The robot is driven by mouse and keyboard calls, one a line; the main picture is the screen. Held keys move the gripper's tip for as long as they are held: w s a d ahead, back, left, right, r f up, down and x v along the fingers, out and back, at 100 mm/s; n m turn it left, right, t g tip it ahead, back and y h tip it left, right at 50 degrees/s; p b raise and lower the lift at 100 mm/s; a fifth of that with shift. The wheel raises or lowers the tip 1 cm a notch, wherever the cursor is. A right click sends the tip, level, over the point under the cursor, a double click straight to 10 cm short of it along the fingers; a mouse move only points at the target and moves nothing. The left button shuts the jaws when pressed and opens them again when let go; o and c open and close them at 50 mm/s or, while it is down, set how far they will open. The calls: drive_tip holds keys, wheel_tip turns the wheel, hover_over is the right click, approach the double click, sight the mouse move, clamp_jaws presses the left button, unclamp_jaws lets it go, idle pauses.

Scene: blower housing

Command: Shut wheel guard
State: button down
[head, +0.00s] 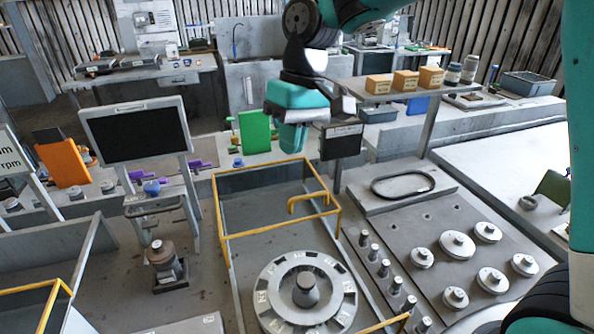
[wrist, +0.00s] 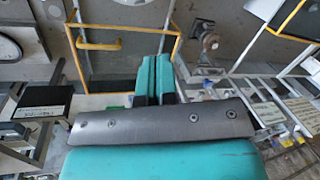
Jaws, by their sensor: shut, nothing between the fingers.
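The wheel guard (head: 283,222) is a clear panel in a yellow frame with a yellow handle (head: 307,198). It stands raised behind the bladed wheel (head: 305,290), which is uncovered in the head view. My gripper (head: 292,142) is shut and empty, in the air near the far edge of the guard and apart from its handle. In the wrist view the closed fingers (wrist: 153,78) point toward the yellow guard frame (wrist: 125,28), and the handle (wrist: 100,45) shows to their left. The guard's exact tilt is hard to tell.
A dark screen on a stand (head: 137,137) is left of the guard. A shelf with small boxes (head: 405,80) is behind, to the right of my gripper. A plate with discs and pegs (head: 440,240) lies right of the wheel. Another yellow frame (head: 50,300) is lower left.

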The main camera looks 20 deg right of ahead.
drive_tip(key=w+d+f+m+g+h+p, duration=0.1)
drive_tip(key=w+p, duration=0.1)
drive_tip(key=w, duration=0.5)
drive_tip(key=w+d+f+m+p, duration=0.1)
drive_tip(key=w+d+f+p, duration=0.15)
drive_tip(key=w, duration=0.55)
drive_tip(key=w+d+f+m+g+h+p, duration=0.1)
drive_tip(key=w+d+f+m+p, duration=0.25)
drive_tip(key=w+f, duration=0.3)
drive_tip(key=b, duration=1.3)
approach(303, 203)
drive_tip(key=shift+w+a+f+n, duration=0.1)
drive_tip(key=shift+w+f+n, duration=0.15)
drive_tip(key=shift+w, duration=0.35)
drive_tip(key=shift+w+a+f+n, duration=0.1)
drive_tip(key=shift+w+f+n, duration=0.15)
drive_tip(key=shift+w, duration=0.3)
drive_tip(key=s+p, duration=0.1)
drive_tip(key=p, duration=0.1)
drive_tip(key=s+f+p, duration=0.1)
drive_tip(key=s+p, duration=0.1)
drive_tip(key=shift+s+f, duration=0.1)
drive_tip(key=shift+f, duration=0.15)
drive_tip(key=shift+s+f, duration=0.35)
drive_tip(key=shift+s, duration=0.35)
